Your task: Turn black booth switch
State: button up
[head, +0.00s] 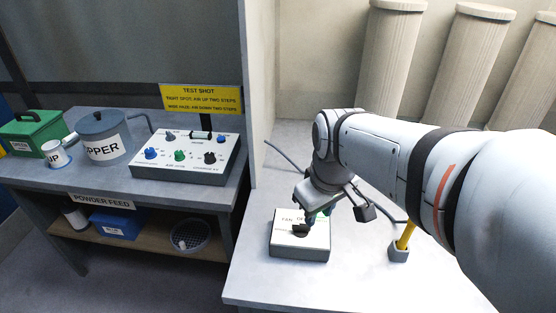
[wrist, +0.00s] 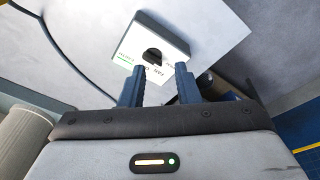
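A small white-topped box (head: 287,247) with a grey body stands on the right-hand table. A black rotary knob (head: 301,230) sits on its top face beside printed lettering, partly readable as "FAN". My gripper (head: 317,217) is low over the box's back right part, close to the knob and hiding some of the top. In the wrist view, the knob (wrist: 152,56) shows just beyond the gap between my two blue-grey fingers (wrist: 160,70). The fingers are apart with nothing between them. I cannot tell whether either finger touches the box.
A control panel (head: 186,156) with several coloured knobs stands on the left table, near a grey pot (head: 103,136), a cup (head: 56,154) and a green box (head: 35,133). A partition (head: 262,90) separates the tables. A yellow-handled item (head: 405,236) stands in a grey holder right of the box.

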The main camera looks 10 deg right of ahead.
aim_at(301, 223)
jog(key=w+f+n+b, duration=0.1)
jog(key=w+f+n, duration=0.1)
jog(key=w+n, duration=0.1)
jog(key=w+f+n+g+b, duration=0.1)
jog(key=w+f+n+b, duration=0.1)
jog(key=w+f+n, duration=0.1)
jog(key=w+f+n+g+b, duration=0.1)
jog(key=w+f+n, duration=0.1)
jog(key=w+n, duration=0.1)
jog(key=shift+w+a+f+n+b, duration=0.1)
jog(key=shift+w+f+n+b, duration=0.15)
jog(key=shift+w+n+b, duration=0.25)
notch_tip(301, 223, down, 8)
jog(key=b, duration=0.5)
jog(key=shift+r, duration=0.25)
jog(key=c, duration=0.6)
